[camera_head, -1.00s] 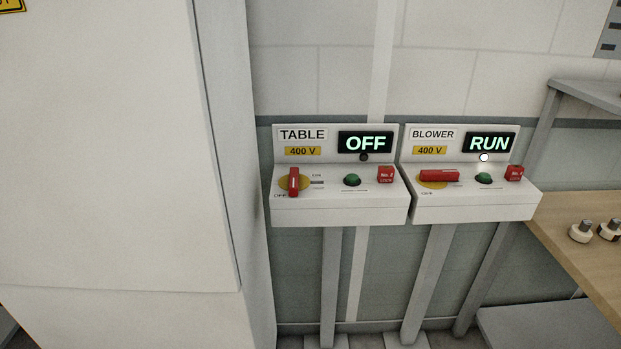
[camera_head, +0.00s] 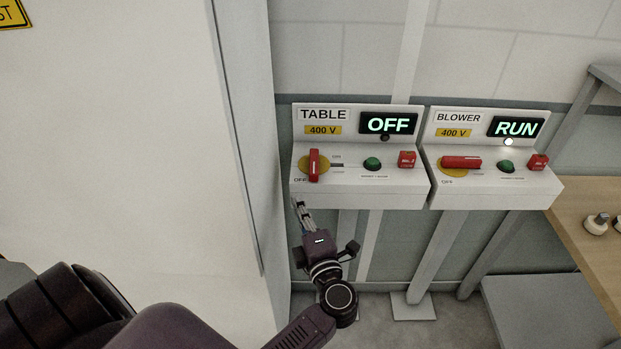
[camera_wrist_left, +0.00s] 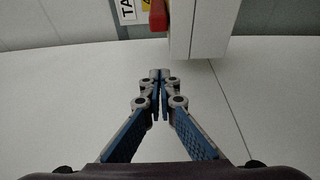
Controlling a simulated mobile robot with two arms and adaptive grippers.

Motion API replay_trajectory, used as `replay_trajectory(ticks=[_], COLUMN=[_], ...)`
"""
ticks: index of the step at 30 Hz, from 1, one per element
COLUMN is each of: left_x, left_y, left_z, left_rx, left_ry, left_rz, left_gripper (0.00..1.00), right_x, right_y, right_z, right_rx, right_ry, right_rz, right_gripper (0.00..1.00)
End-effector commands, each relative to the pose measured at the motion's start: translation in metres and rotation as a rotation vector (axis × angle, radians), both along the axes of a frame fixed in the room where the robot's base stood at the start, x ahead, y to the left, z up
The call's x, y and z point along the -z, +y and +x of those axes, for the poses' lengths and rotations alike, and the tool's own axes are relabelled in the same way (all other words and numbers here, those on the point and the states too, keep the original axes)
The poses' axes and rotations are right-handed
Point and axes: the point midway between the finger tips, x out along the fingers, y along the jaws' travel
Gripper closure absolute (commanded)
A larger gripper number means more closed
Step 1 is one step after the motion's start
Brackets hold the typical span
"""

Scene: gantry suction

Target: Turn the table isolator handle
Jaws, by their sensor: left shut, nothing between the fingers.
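The TABLE box (camera_head: 360,189) is white, with a lit display (camera_head: 388,124) reading OFF. Its red isolator handle (camera_head: 314,165) sits on a yellow disc at the box's left and points toward the OFF mark. My left gripper (camera_head: 298,203) is shut and empty, just below the front left corner of the box, apart from the handle. In the left wrist view the gripper (camera_wrist_left: 159,75) shows its fingertips together, and part of the red handle (camera_wrist_left: 158,15) shows above them. My right gripper is not in view.
The BLOWER box (camera_head: 495,193) stands close on the right, its display reading RUN and its red handle (camera_head: 461,162) lying crosswise. A green button (camera_head: 372,164) and a red lock block (camera_head: 407,159) sit right of the table handle. A tall white cabinet (camera_head: 130,130) closes off the left side.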

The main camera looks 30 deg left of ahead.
Motion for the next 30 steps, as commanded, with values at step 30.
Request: replay_trajectory(ticks=[30], left_x=[0.000], left_y=[0.025], left_z=[0.070], left_rx=[0.002], left_ry=[0.001], left_rz=[0.003], left_gripper=[1.00], right_x=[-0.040], right_y=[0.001], right_z=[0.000], right_rx=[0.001], right_ry=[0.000], right_rz=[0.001], right_gripper=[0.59])
